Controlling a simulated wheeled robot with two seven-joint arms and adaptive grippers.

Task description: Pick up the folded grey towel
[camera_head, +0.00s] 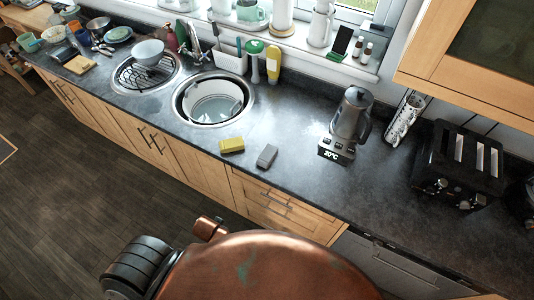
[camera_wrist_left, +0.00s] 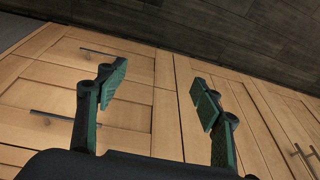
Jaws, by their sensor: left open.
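A small grey folded piece (camera_head: 267,156), which looks like the grey towel, lies on the dark countertop near its front edge, in front of the sinks. It is just right of a yellow sponge (camera_head: 231,146), with a small gap between them. My left gripper (camera_wrist_left: 159,92) shows in the left wrist view, open with nothing between its green-padded fingers. Wooden cabinet fronts and the dark floor are behind it, and the towel is not in that view. Neither gripper shows in the head view.
A round sink (camera_head: 213,99) holding a white basin is behind the sponge, and a second sink (camera_head: 146,72) is to its left. A kettle (camera_head: 351,117) stands right of the towel, and a black toaster (camera_head: 458,167) is farther right.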

